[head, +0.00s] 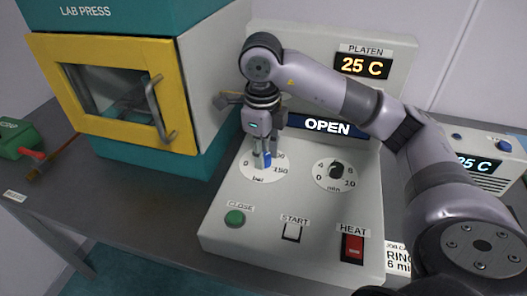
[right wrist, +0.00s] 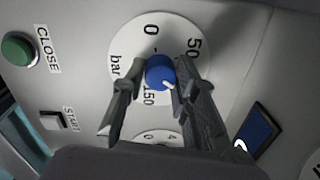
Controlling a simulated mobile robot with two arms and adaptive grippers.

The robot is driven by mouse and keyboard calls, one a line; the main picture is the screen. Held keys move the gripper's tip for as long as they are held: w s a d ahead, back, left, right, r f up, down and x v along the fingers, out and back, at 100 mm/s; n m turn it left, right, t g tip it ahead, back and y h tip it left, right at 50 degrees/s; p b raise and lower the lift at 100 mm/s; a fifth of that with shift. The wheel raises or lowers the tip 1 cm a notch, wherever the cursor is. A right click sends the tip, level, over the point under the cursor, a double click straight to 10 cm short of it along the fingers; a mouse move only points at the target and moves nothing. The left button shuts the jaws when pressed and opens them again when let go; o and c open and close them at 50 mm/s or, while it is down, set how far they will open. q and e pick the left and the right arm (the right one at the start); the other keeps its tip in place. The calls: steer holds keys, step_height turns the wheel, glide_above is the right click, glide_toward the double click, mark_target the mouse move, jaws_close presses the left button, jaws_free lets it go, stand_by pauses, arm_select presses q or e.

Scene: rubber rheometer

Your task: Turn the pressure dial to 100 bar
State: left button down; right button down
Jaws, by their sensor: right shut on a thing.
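The pressure dial is a blue knob (right wrist: 159,70) on a round white face marked "bar", with 0, 50 and 150 readable; the 100 mark is hidden behind a finger. The knob's white pointer faces the lower right in the right wrist view, between 50 and 150. My right gripper (right wrist: 156,76) is shut on the knob, one finger on each side. In the head view the right gripper (head: 263,160) points down at the dial face (head: 250,172) and covers most of the knob. My left gripper is not in view.
A black minute dial (head: 337,171) sits to the right on the same panel. A green CLOSE button (head: 235,217), a START button (head: 291,232) and a red HEAT switch (head: 353,248) lie below. The yellow-doored lab press (head: 172,95) stands left. Displays read OPEN and 25 C.

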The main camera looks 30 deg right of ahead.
steer(key=c, duration=1.3)
jaws_free()
steer(key=shift+r, duration=0.1)
steer(key=shift+s+a+r, duration=0.1)
steer(key=shift+r, duration=2.85)
steer(key=shift+a+r, duration=0.1)
steer(key=shift+r, duration=2.85)
